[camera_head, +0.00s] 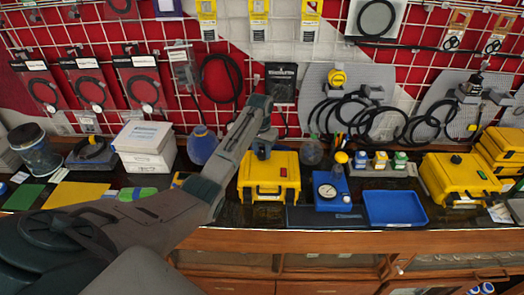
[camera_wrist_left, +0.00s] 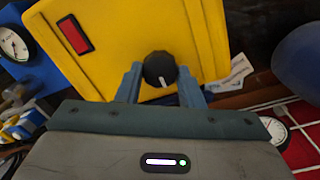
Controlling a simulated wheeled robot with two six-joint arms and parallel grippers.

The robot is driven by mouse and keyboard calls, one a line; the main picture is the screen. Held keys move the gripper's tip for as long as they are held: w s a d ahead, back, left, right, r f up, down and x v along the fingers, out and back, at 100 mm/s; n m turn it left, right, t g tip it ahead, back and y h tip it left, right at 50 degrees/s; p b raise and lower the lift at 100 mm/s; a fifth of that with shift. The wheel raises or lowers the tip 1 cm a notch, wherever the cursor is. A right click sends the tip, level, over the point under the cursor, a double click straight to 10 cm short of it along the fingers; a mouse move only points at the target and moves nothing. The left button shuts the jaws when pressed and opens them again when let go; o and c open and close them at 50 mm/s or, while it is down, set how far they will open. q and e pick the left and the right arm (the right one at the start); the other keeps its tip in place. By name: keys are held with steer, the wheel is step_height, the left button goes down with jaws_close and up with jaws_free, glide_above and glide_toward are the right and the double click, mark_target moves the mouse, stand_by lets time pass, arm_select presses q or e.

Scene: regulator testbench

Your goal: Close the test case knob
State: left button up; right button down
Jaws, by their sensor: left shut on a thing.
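The yellow test case (camera_head: 270,182) stands on the bench in the middle of the head view. It also fills the upper middle of the left wrist view (camera_wrist_left: 120,40). Its black round knob (camera_wrist_left: 159,68) has a white mark that points down in the wrist view. My left gripper (camera_head: 262,150) reaches down to the top of the case. In the wrist view its two blue-grey fingers (camera_wrist_left: 160,84) stand on either side of the knob and are shut on it. The red display window (camera_wrist_left: 74,34) is on the case face. My right gripper is not in view.
A blue gauge block (camera_head: 330,192) and an empty blue tray (camera_head: 394,208) lie right of the case. Another yellow case (camera_head: 455,180) stands farther right. A blue round object (camera_head: 202,146) is close on the left. Cables hang on the wall grid behind.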

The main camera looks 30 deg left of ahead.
mark_target(262, 152)
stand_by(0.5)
arm_select(q)
steer(key=o, duration=1)
steer(key=shift+w+r+b, duration=0.1)
steer(key=shift+r+b, duration=0.25)
steer(key=shift+r, duration=0.1)
steer(key=r+b, duration=0.3)
steer(key=r, duration=0.3)
steer(key=shift+a+r, duration=0.2)
step_height(262, 152, up, 4)
steer(key=shift+f+p, duration=0.25)
steer(key=shift+p, duration=0.85)
steer(key=shift+f, duration=0.1)
